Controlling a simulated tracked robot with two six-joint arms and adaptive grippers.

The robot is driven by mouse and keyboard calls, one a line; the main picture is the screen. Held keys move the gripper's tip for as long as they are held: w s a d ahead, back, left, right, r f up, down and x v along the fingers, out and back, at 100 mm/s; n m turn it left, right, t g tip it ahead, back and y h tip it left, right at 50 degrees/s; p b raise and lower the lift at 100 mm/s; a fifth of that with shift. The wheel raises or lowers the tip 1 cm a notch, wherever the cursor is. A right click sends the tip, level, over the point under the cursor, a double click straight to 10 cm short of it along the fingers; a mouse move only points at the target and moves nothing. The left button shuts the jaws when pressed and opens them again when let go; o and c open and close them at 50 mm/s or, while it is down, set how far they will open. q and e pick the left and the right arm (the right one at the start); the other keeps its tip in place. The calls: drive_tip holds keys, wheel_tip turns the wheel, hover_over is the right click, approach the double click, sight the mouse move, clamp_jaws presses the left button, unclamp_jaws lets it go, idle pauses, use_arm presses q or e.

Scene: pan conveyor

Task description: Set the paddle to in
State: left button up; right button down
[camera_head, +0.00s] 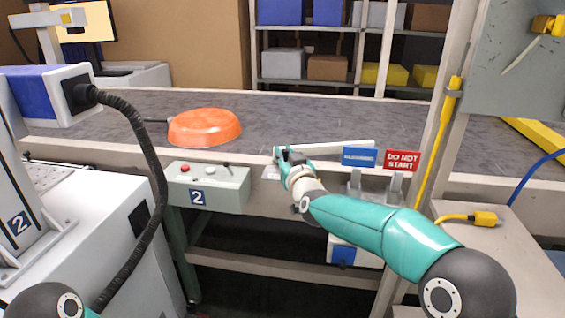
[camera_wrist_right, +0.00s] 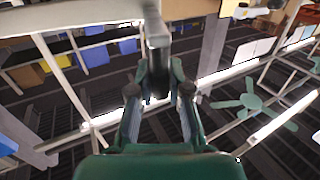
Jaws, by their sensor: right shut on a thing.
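The paddle (camera_head: 335,147) is a long pale bar at the near edge of the conveyor, lying roughly along that edge in the head view. My right gripper (camera_head: 284,158) is at its left end. In the right wrist view a pale grey bar (camera_wrist_right: 156,25) comes down from the top to a darker grip between the fingers of my right gripper (camera_wrist_right: 159,78), which are shut on it. The gripper hides much of that end in the head view. My left gripper is out of view; only a piece of my left arm shows at the bottom left.
An orange pan (camera_head: 205,127) lies upside down on the conveyor belt (camera_head: 290,108), left of the paddle. A control box (camera_head: 208,188) marked 2 hangs on the front rail. A blue sign (camera_head: 359,157) and a red "DO NOT START" sign (camera_head: 402,160) stand right of my gripper.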

drive_tip(key=shift+w+d+r+b, duration=0.1)
drive_tip(key=shift+w+d, duration=0.05)
drive_tip(key=shift+d, duration=0.4)
drive_tip(key=shift+w+d+r+b, duration=0.1)
drive_tip(key=shift+w+d+b, duration=0.1)
drive_tip(key=shift+d, duration=0.35)
drive_tip(key=shift+w+d+r+b, duration=0.1)
drive_tip(key=shift+w+d, duration=0.05)
drive_tip(key=shift+d, duration=0.4)
drive_tip(key=c, duration=1.1)
unclamp_jaws()
drive_tip(key=shift+d+f, duration=0.1)
drive_tip(key=shift+a, duration=0.2)
drive_tip(key=shift+s+f, duration=0.1)
drive_tip(key=v, duration=1.1)
drive_tip(key=shift+s, duration=0.4)
drive_tip(key=shift+d, duration=0.1)
